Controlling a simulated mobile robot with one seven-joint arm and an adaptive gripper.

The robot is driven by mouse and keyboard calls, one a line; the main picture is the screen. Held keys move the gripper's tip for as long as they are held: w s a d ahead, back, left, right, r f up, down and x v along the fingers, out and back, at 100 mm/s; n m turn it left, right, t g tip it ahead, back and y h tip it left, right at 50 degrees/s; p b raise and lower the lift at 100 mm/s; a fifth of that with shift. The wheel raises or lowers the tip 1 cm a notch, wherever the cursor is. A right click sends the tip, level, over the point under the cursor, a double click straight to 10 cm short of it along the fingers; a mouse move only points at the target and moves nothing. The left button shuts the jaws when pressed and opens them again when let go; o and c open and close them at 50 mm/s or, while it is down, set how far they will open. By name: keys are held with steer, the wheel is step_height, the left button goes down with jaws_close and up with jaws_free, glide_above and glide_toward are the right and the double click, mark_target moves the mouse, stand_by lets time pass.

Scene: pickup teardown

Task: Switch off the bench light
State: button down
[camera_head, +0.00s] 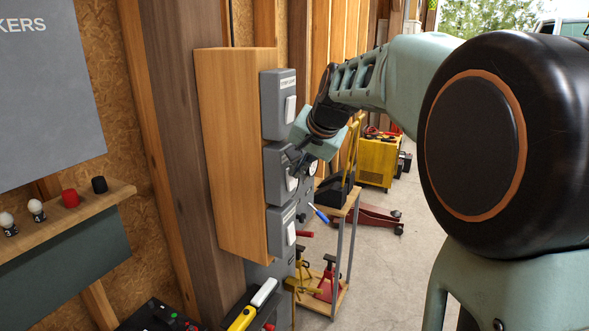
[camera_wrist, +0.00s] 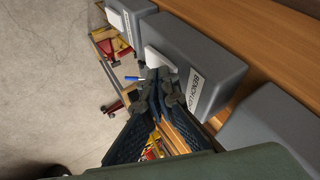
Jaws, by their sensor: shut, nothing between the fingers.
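Three grey switch boxes are mounted one above another on a wooden board (camera_head: 226,150). The middle box (camera_head: 277,163) has a white rocker (camera_head: 291,180), partly hidden by my gripper. In the wrist view this box (camera_wrist: 205,52) carries a label (camera_wrist: 194,90) that appears to read "BENCH LIGHT", and its white rocker (camera_wrist: 160,61) shows just beyond the fingertips. My gripper (camera_head: 293,158) is shut and empty, with its fingertips (camera_wrist: 154,92) right at the middle box by the rocker. I cannot tell whether they touch it.
The upper box (camera_head: 275,92) and lower box (camera_head: 277,228) have white rockers too. A small cart (camera_head: 337,217) with tools stands behind the boxes, and a yellow cabinet (camera_head: 378,162) farther back. A shelf (camera_head: 70,228) with bulbs is at left. Concrete floor is open at right.

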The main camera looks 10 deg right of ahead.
steer(key=shift+r, duration=0.1)
steer(key=shift+r+p, duration=0.65)
steer(key=shift+r, duration=0.05)
steer(key=shift+d, duration=0.1)
